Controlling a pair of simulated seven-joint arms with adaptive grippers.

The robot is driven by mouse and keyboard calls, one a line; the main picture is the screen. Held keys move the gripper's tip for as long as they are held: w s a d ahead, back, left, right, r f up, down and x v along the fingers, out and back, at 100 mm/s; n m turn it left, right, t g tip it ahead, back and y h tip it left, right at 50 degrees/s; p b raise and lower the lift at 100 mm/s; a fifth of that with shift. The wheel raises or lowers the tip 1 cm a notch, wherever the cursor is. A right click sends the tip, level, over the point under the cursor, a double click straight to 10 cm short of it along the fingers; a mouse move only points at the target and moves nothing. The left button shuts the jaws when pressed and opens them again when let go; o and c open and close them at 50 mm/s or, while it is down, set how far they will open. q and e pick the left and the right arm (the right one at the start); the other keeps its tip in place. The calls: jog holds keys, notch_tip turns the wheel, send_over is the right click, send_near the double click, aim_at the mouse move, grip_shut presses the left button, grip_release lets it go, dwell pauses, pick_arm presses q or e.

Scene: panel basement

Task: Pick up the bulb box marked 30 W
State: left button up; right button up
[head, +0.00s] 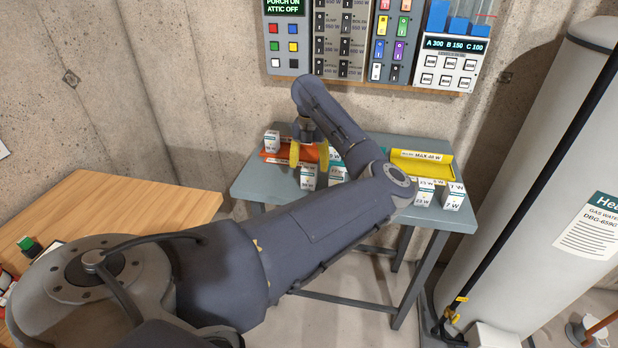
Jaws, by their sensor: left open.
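Several small white and teal bulb boxes stand on a grey-blue table. The box whose front seems to read 30 W (307,178) stands near the table's front edge, left of centre; its print is small. My left gripper (309,154) is open, its yellow fingers pointing down, above or just behind that box. I cannot tell whether the fingers touch anything. Another white box (272,141) stands to the left, and one more (337,175) stands to the right, partly hidden by my left arm. My right gripper is not in view.
An orange-red tray (275,156) lies behind the gripper. A yellow tray (436,169) labelled for 40 W stands at the right, with boxes marked 23 W (424,195) and 7 W (453,199) before it. The table (257,183) has bare surface at left. A switch panel (340,45) hangs behind.

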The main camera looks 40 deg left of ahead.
aim_at(309, 177)
pick_arm(q)
jog(key=shift+s+f, duration=0.2)
jog(key=shift+f, duration=2.45)
jog(key=shift+c, duration=0.2)
jog(key=shift+d, duration=0.1)
jog(key=c, duration=1.2)
